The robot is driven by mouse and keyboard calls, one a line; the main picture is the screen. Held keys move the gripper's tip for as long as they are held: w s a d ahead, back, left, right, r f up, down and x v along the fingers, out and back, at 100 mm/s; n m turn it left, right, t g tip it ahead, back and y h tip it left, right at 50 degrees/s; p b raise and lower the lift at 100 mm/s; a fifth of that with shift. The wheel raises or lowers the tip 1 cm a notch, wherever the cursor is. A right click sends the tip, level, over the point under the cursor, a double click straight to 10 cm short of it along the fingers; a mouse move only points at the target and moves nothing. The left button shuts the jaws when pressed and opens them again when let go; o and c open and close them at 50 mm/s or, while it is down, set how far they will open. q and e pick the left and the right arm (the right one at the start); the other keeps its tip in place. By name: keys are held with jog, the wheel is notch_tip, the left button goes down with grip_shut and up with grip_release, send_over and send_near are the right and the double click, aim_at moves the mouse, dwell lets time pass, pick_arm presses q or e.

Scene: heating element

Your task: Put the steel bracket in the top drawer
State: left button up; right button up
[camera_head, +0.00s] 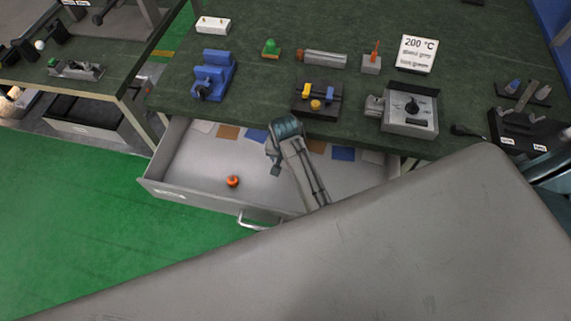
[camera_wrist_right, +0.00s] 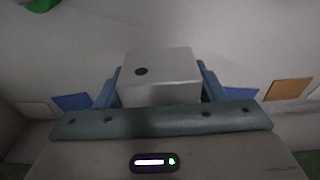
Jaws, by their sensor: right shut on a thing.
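The steel bracket (camera_wrist_right: 160,78) shows in the right wrist view as a light grey block with a dark round hole. My right gripper (camera_head: 274,158) is shut on it, with one blue-grey finger at each side. In the head view this gripper is over the open drawer (camera_head: 195,158), near its back, and I cannot make out the bracket there. The wrist view shows the drawer's pale floor around the bracket; whether the bracket touches it I cannot tell. The drawer is pulled out from under the green bench top. My left gripper is not in view.
An orange round object (camera_head: 232,181) lies in the drawer, left of my gripper. Coloured squares (camera_head: 343,153) line its back. Above, the bench top holds a blue vise-like fixture (camera_head: 212,76), a black fixture (camera_head: 317,100), a grey box with a knob (camera_head: 409,112) and a "200 °C" sign (camera_head: 417,54).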

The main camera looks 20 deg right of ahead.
jog(key=shift+f, duration=2.1)
jog(key=shift+f, duration=0.1)
jog(key=o, duration=1.1)
jog(key=shift+o, duration=0.2)
jog(key=r, duration=0.8)
jog(key=s+r, duration=0.1)
jog(key=r, duration=0.3)
jog(key=shift+a+r+b, duration=0.1)
jog(key=shift+a+b, duration=0.25)
jog(key=shift+a, duration=0.05)
